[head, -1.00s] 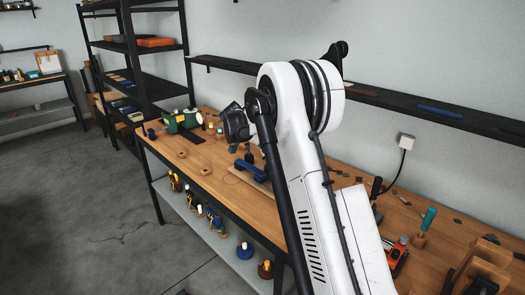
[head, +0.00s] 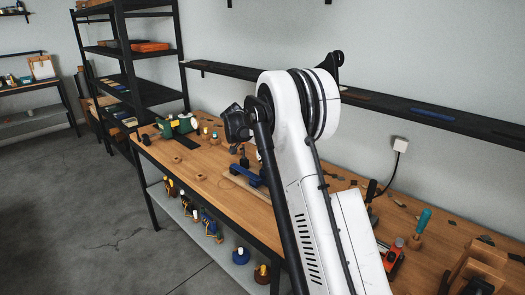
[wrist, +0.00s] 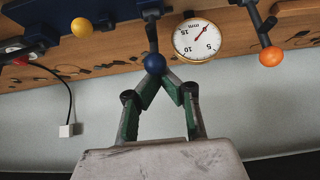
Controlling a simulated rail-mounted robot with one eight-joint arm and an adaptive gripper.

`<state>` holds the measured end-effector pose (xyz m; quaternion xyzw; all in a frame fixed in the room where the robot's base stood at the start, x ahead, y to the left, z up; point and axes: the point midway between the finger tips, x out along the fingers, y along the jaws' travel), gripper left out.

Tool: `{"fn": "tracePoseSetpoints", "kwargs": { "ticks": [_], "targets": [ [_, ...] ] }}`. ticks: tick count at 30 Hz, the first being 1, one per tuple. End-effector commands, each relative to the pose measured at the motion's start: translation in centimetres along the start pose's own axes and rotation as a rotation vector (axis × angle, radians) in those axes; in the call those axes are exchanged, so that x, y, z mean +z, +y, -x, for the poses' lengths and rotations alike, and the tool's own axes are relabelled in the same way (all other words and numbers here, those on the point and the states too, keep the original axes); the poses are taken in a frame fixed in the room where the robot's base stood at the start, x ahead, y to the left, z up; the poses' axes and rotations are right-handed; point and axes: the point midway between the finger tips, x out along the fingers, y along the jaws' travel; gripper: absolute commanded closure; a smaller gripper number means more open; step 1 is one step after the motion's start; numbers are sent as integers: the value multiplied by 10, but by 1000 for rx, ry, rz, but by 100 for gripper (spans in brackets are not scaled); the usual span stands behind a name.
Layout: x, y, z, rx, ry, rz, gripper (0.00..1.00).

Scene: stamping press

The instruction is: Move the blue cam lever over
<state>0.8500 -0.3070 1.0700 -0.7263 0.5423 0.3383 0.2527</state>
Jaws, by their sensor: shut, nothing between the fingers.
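The cam lever ends in a round blue knob (wrist: 154,64) on a dark arm (wrist: 151,34) in the wrist view. My gripper (wrist: 168,80) has its green-sided fingers drawn together at the tips, right beside the knob. The knob overlaps the left fingertip in the picture; I cannot tell whether they touch. Nothing is held. In the head view a blue fixture (head: 246,174) stands on the wooden bench, partly behind my arm; the lever knob cannot be made out there.
A round dial gauge (wrist: 197,39) sits right of the knob, with an orange knob (wrist: 271,56) farther right and a yellow knob (wrist: 81,27) to the left. The workbench (head: 215,184) holds a green machine (head: 178,126) and a teal-handled tool (head: 421,224).

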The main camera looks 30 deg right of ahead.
Motion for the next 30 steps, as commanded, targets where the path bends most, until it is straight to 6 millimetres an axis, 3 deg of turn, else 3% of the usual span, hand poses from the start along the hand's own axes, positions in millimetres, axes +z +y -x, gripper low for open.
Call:
{"fn": "tracePoseSetpoints", "kwargs": {
  "ticks": [29,30],
  "targets": [
    [-18,0,-12,1,-1,-1,100],
    [-18,0,-12,1,-1,-1,96]
  ]
}}
